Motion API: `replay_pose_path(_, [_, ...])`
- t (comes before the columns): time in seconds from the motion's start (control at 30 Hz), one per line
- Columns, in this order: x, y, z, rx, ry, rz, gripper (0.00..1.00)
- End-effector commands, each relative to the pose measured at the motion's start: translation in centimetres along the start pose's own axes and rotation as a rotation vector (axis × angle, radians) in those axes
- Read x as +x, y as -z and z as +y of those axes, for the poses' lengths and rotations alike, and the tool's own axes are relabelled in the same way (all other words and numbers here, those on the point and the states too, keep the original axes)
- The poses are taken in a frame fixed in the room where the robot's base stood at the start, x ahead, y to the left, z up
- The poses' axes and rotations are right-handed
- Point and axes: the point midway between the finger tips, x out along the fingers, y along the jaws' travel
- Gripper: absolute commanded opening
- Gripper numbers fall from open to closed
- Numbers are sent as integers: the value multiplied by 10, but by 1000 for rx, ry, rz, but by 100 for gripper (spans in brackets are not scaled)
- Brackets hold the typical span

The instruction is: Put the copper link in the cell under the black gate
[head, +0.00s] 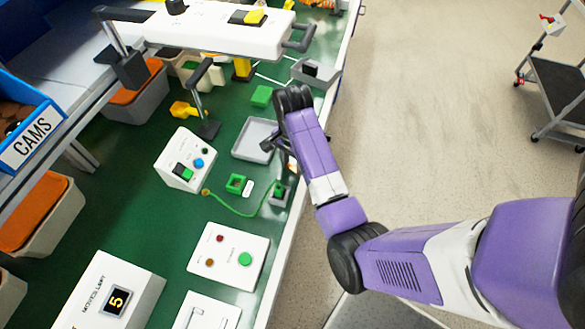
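My gripper (280,150) hangs over the right edge of the green bench, beside a shallow grey tray (245,146). Its fingers are small, dark and partly hidden by my purple arm, so I cannot tell if they are open or shut. A small orange-copper patch (293,167) shows just below the fingers; it may be the copper link, but I cannot tell whether it is held. A small grey holder (316,72) with a black piece in it sits at the bench's upper right edge. I cannot clearly make out the black gate or its cell.
A white panel with green and blue buttons (184,160), a green square ring (236,184) and a green cable (226,210) lie left of my gripper. A white button box (228,256) is nearer. A long white housing (215,28) spans the far end. Open floor (430,120) lies right.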

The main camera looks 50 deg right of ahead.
Motion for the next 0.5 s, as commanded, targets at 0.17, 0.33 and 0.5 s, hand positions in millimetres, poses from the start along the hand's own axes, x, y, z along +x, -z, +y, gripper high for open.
replay_pose_path(0.17, [0, 0, 0, 0, 0, 0, 0])
replay_pose_path(0.33, [-2, 0, 0, 0, 1, 0, 0])
replay_pose_path(0.5, [-11, 0, -1, 0, 2, 1, 0])
